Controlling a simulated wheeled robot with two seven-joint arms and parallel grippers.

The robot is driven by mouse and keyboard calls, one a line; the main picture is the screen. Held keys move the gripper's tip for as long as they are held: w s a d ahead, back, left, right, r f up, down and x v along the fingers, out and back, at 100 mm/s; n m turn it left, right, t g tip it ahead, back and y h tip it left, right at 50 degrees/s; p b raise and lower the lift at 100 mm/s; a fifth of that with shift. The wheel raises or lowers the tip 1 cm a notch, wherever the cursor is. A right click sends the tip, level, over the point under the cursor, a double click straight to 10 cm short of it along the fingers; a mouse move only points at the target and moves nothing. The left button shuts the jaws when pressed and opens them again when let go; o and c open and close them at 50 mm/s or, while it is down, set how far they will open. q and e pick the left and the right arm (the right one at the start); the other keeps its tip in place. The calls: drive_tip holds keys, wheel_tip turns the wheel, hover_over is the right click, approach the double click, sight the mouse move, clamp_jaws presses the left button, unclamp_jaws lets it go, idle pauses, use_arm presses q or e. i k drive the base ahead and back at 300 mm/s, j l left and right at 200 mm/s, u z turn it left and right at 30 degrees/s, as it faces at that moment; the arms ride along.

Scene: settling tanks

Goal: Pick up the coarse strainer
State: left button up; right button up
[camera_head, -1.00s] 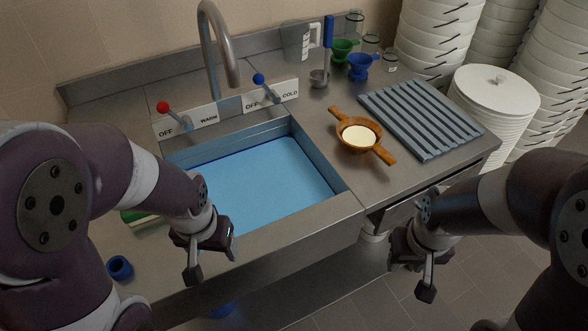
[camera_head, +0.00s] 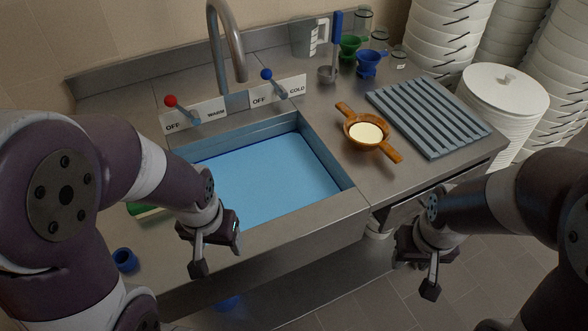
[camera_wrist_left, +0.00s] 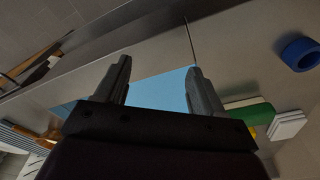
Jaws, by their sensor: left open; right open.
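A brown two-handled strainer (camera_head: 391,152) with a round cream-coloured middle lies on the steel counter, right of the sink. It is the only thing that looks like the strainer; I cannot tell its mesh grade. My left gripper (camera_head: 217,254) is open and empty at the front edge of the sink, well left of the strainer. Its two spread fingers (camera_wrist_left: 160,70) show in the left wrist view with nothing between them. My right gripper (camera_head: 424,270) is open and empty in front of the counter, below and right of the strainer, apart from it.
The blue-filled sink (camera_head: 320,213) has a tall tap (camera_head: 236,55) behind it. A slatted grey rack (camera_head: 430,118) lies right of the strainer. Funnels, a jug (camera_head: 303,40) and jars stand behind. Stacked white buckets (camera_head: 492,97) stand at right. A blue ring (camera_head: 124,260) sits front left.

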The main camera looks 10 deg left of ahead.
sight(366, 131)
drive_tip(key=l+u, duration=0.1)
drive_tip(key=u, duration=0.25)
drive_tip(key=i+l+u, duration=0.1)
drive_tip(key=u, duration=0.3)
drive_tip(key=l+u, duration=0.15)
drive_tip(key=u, duration=0.2)
drive_tip(key=l+u, duration=0.25)
drive_tip(key=l, duration=0.75)
drive_tip(key=k+l+u, duration=0.1)
drive_tip(key=l+u, duration=0.15)
drive_tip(key=l, duration=0.75)
